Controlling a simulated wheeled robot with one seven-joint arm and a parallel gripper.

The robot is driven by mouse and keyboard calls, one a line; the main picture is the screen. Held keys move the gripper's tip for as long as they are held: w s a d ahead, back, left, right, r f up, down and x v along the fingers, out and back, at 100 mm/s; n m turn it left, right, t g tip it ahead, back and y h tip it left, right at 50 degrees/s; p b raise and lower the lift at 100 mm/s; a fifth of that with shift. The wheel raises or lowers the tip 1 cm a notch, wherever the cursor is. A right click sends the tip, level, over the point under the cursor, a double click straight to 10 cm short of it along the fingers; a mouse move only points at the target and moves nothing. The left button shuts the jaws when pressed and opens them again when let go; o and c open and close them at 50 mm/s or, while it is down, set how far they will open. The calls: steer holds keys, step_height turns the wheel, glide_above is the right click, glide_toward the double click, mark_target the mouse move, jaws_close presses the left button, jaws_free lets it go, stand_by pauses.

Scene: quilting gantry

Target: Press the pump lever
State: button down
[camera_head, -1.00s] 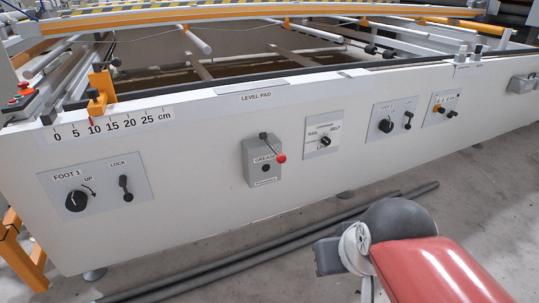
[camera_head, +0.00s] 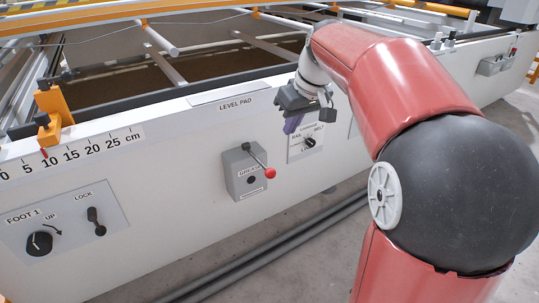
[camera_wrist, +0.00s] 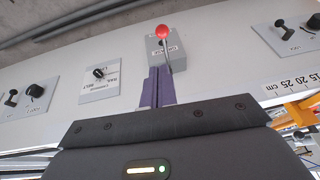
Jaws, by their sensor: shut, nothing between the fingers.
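The pump lever (camera_head: 258,159) is a thin dark rod with a red ball knob at its end. It sticks out from a grey box labelled GREASE (camera_head: 240,184) on the white side panel, sloping down to the right. My gripper (camera_head: 289,126) is above and to the right of the lever, in front of the panel, apart from the knob. Its purple fingers are together with nothing between them. In the wrist view the fingers (camera_wrist: 160,84) point toward the grease box (camera_wrist: 161,52), with the red knob (camera_wrist: 162,31) beyond their tips.
A selector plate with a RAIL/BELT knob (camera_head: 309,143) is just right of the grease box, close to my gripper. A FOOT 1 plate (camera_head: 62,226) with a LOCK switch is at the left. Dark pipes (camera_head: 270,245) lie on the floor below.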

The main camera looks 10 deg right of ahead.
mark_target(275, 175)
steer(key=shift+f, duration=0.1)
steer(key=x, duration=1.3)
steer(key=shift+s+a+f+b, duration=0.15)
steer(key=shift+s+f+b, duration=0.1)
steer(key=shift+f+b, duration=0.15)
steer(key=f+b, duration=0.1)
steer(key=b, duration=0.1)
steer(key=f+t+b, duration=0.1)
steer(key=b, duration=0.1)
steer(key=f+b, duration=0.1)
steer(key=b, duration=0.1)
steer(key=shift+s+f+b, duration=0.3)
steer(key=shift+f+b, duration=0.1)
step_height(275, 175, down, 7)
steer(key=b, duration=0.6)
steer(key=shift+w+b, duration=0.35)
steer(key=shift+w, duration=0.15)
steer(key=shift+a+f, duration=0.15)
steer(key=shift+f, duration=0.1)
steer(key=shift+r, duration=0.1)
